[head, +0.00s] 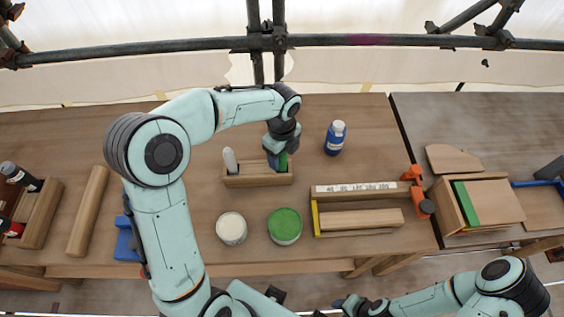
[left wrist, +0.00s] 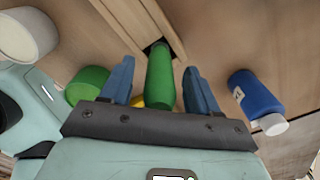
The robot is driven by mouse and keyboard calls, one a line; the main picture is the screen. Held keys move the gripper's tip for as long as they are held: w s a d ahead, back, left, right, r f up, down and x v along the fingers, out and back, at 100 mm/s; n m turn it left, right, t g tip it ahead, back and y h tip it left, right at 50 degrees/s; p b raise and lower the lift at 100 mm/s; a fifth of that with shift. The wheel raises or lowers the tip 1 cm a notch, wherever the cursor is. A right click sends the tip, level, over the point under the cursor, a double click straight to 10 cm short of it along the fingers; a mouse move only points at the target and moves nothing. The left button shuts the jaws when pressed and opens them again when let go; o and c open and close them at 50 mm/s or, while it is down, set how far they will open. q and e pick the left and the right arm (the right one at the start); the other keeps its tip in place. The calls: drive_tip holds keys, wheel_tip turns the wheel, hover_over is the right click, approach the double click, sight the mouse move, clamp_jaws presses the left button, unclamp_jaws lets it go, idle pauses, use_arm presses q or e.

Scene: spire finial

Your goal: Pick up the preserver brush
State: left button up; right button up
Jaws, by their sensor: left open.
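A brush with a green handle (head: 283,161) stands upright in a slot of a small wooden holder (head: 258,180); no label shows which brush is the preserver brush. A second brush with a pale grey handle (head: 229,160) stands in the holder's left part. My left gripper (head: 277,160) is over the right part of the holder. In the left wrist view its two blue fingers (left wrist: 158,68) are open, one on each side of the green handle (left wrist: 160,80), with gaps visible. The bristles are hidden in the holder. My right gripper (head: 352,303) is at the bottom edge, its jaws unclear.
A green-topped can (head: 285,226) and a white-topped can (head: 232,229) stand in front of the holder. A blue bottle (head: 335,138) with a white cap stands to its right. A wooden jig with an orange clamp (head: 415,175) lies farther right. The bench behind the holder is mostly clear.

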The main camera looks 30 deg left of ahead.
use_arm(q)
drive_tip(key=shift+f, duration=0.15)
clamp_jaws()
